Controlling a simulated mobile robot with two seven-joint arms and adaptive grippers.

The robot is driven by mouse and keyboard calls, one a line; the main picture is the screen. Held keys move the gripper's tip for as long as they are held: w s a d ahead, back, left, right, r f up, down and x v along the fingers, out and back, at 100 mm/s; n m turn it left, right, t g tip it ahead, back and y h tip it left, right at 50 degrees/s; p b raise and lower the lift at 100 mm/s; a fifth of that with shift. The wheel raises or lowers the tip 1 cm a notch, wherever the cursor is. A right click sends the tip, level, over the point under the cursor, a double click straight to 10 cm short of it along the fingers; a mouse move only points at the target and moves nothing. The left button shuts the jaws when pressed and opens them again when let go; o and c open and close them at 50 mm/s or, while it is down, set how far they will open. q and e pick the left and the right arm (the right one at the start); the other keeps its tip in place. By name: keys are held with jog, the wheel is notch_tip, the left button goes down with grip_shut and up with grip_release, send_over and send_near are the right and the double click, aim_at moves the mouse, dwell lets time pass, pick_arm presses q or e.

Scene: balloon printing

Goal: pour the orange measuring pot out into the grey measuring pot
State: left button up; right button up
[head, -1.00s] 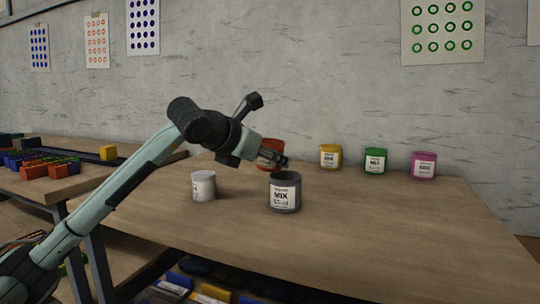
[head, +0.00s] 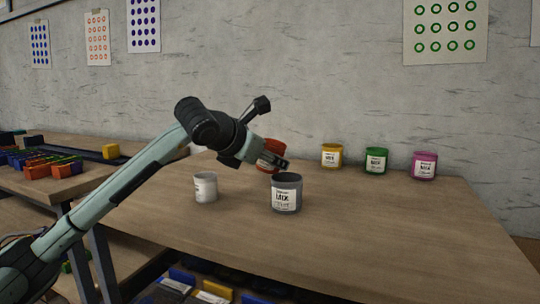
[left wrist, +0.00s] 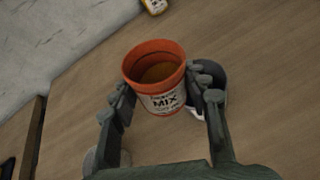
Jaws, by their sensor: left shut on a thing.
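The orange measuring pot (head: 272,146) is held by my left gripper (head: 281,162), behind the grey pot in the head view. The left wrist view shows the orange pot (left wrist: 153,62) between the two fingers of my left gripper (left wrist: 163,97), with orange-brown contents and a white MIX label. It looks nearly upright; I cannot tell its height above the table. The grey measuring pot (head: 286,194) stands upright on the table. In the left wrist view the grey pot (left wrist: 217,72) is partly hidden behind the right finger. My right gripper is not in view.
A white pot (head: 205,187) stands left of the grey pot. Yellow (head: 332,155), green (head: 376,161) and magenta (head: 424,166) pots stand along the back of the table (head: 400,230). The table's front right is clear. A side bench with coloured blocks (head: 68,168) is at left.

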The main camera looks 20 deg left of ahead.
pick_arm(q)
jog(key=shift+a+r+m+y+p, duration=0.1)
jog(key=shift+r+m+y+p, duration=0.15)
jog(key=shift+p, duration=0.65)
jog(key=shift+f, duration=0.15)
jog(key=shift+a+m+y, duration=0.1)
jog(key=shift+m+y, duration=0.25)
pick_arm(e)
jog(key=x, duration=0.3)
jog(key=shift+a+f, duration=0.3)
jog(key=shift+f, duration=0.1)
pick_arm(q)
jog(key=shift+m+y, duration=0.4)
jog(key=shift+y, duration=0.1)
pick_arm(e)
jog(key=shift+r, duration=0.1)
pick_arm(q)
jog(key=shift+a, duration=0.1)
jog(key=shift+r, duration=0.2)
jog(key=shift+m, duration=0.3)
